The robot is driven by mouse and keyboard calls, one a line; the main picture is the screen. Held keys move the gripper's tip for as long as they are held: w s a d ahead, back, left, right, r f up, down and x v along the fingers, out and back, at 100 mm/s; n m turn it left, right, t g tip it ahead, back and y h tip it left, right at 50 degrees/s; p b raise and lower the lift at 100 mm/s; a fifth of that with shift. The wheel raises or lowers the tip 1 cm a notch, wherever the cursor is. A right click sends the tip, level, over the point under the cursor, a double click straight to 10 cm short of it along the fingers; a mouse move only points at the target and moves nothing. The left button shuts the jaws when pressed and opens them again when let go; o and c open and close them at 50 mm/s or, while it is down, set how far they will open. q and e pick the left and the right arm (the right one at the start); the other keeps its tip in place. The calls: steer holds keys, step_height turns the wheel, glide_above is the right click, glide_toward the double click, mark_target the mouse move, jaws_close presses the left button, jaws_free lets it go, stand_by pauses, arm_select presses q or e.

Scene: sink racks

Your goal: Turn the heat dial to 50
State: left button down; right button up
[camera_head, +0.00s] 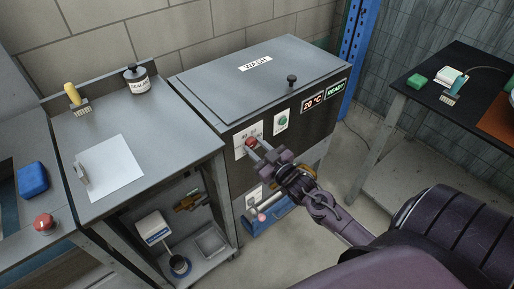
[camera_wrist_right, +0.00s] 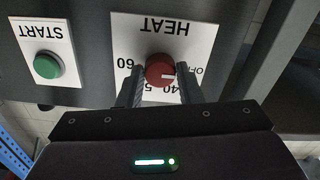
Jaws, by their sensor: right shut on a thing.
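The red heat dial (camera_wrist_right: 160,70) sits on a white plate marked HEAT (camera_wrist_right: 168,28), which shows upside down in the right wrist view. My right gripper (camera_head: 257,149) has its two fingers on either side of the dial and is shut on it. The dial's white mark points to the right in the wrist view, towards the OFF label (camera_wrist_right: 196,70). The label 60 (camera_wrist_right: 122,63) is at the left; the lower labels are partly hidden by the fingers. In the head view the dial (camera_head: 250,142) is on the washer's front. My left gripper is not in view.
The grey WASH machine (camera_head: 225,85) has a green START button (camera_wrist_right: 47,65) beside the dial plate. Its displays read 20 °C (camera_head: 312,103) and READY (camera_head: 336,88). A steel bench (camera_head: 150,125) stands at the left and a dark table (camera_head: 430,98) at the right.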

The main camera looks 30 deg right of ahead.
steer(key=shift+r+m+p, duration=0.1)
steer(key=shift+m+p, duration=0.35)
steer(key=shift+m, duration=0.05)
steer(key=m+p, duration=0.3)
steer(key=shift+m, duration=0.4)
steer(key=m+p, duration=0.2)
steer(key=m, duration=0.1)
steer(key=shift+m, duration=0.3)
steer(key=m+p, duration=0.2)
steer(key=m, duration=0.2)
steer(key=shift+m+p, duration=0.3)
steer(key=shift+p, duration=0.1)
steer(key=m+p, duration=0.2)
steer(key=m, duration=0.3)
steer(key=shift+a+p, duration=0.1)
steer(key=shift+p, duration=0.25)
steer(key=m+p, duration=0.2)
steer(key=m, duration=0.3)
steer(key=shift+m, duration=0.4)
